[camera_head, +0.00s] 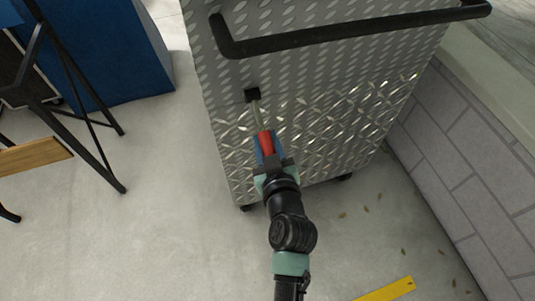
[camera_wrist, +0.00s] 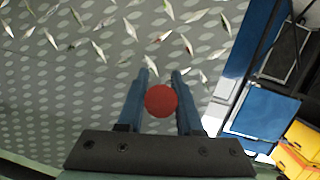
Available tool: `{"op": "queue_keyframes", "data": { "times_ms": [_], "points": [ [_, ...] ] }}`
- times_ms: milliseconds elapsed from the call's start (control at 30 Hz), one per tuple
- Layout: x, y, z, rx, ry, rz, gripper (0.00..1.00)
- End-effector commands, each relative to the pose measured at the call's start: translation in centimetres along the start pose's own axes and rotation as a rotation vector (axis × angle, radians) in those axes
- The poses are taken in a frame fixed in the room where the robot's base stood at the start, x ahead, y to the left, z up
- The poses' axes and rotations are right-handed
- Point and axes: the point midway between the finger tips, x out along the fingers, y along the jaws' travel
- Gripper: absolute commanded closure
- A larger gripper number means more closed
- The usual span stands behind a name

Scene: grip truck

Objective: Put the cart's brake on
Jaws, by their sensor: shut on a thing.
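The cart (camera_head: 300,110) is a tall box of grey diamond plate with a black push handle (camera_head: 350,33) across its upper part. A brake lever (camera_head: 257,114) comes out of a small black mount (camera_head: 252,95) on the cart's face and ends in a red grip (camera_head: 265,143). The lever slants down in the head view. My gripper (camera_head: 267,150) is shut on the red grip, its blue fingers on either side. In the wrist view the round red end of the grip (camera_wrist: 161,101) sits between the fingers (camera_wrist: 160,95). The metal rod is hidden there.
A low grey block wall (camera_head: 460,150) stands close to the cart's right side. A blue box (camera_head: 95,50) and a black-legged stand (camera_head: 85,110) are at the left. A yellow strip (camera_head: 388,291) lies on the floor. Open concrete floor is at lower left.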

Motion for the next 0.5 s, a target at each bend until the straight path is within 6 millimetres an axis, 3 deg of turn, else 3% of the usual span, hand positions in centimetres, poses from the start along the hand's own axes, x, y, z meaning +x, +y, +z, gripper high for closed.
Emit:
{"op": "queue_keyframes", "data": {
  "times_ms": [33,500],
  "points": [
    [0.41,-0.17,0.94,0.001,0.02,0.004,1.0],
    [1.07,-0.23,0.85,0.013,0.114,0.018,1.0]
  ]
}}
